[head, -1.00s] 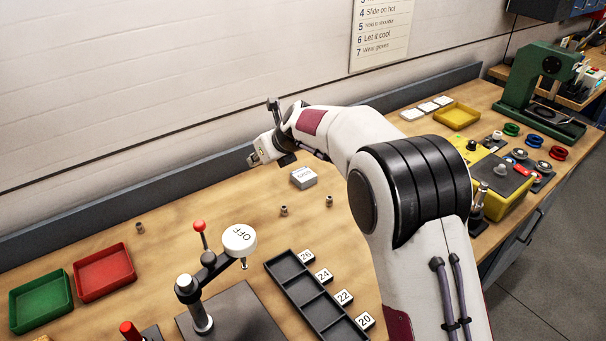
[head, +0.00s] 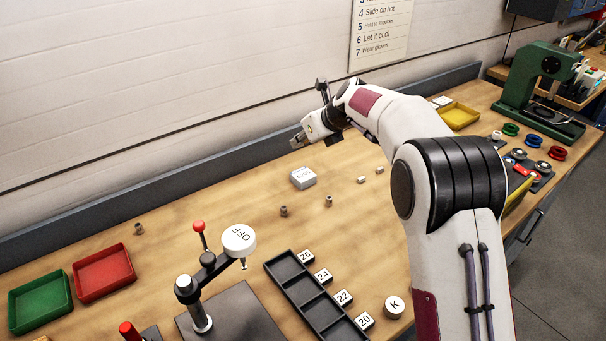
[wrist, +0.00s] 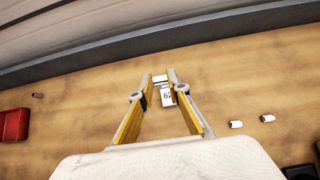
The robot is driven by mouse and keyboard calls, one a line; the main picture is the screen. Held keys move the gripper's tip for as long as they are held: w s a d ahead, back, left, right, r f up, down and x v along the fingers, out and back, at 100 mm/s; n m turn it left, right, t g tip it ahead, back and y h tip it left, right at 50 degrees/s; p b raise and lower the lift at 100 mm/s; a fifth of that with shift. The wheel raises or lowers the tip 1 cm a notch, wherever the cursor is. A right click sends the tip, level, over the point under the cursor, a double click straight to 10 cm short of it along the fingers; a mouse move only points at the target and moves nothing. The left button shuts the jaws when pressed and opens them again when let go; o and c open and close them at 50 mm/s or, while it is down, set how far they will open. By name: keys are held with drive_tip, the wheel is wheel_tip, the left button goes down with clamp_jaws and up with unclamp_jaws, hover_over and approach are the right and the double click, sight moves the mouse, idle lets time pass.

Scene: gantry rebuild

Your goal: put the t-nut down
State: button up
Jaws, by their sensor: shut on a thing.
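My gripper (head: 297,142) is above the back of the bench, left of the arm's wrist in the head view. In the wrist view its two fingers (wrist: 160,79) are closed in on a small pale block, the t-nut (wrist: 160,77), held between the tips. In the head view the t-nut is too small to make out. Two similar small pale pieces lie loose on the bench, one nearer (head: 361,181) and one farther right (head: 380,170). The gap between the held nut and the bench is hard to judge.
A grey-white labelled box (head: 303,178) stands on the bench, below the fingertips in the wrist view (wrist: 167,98). Two small bushings (head: 284,211) (head: 328,201) stand in front of it. A dark compartment tray (head: 318,305) and a red tray (head: 103,273) lie nearer.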

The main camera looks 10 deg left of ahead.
drive_tip(key=shift+f, duration=0.15)
drive_tip(key=shift+f, duration=3)
drive_tip(key=shift+f, duration=1.85)
drive_tip(key=shift+f, duration=0.15)
drive_tip(key=o, duration=0.9)
drive_tip(key=shift+r, duration=0.2)
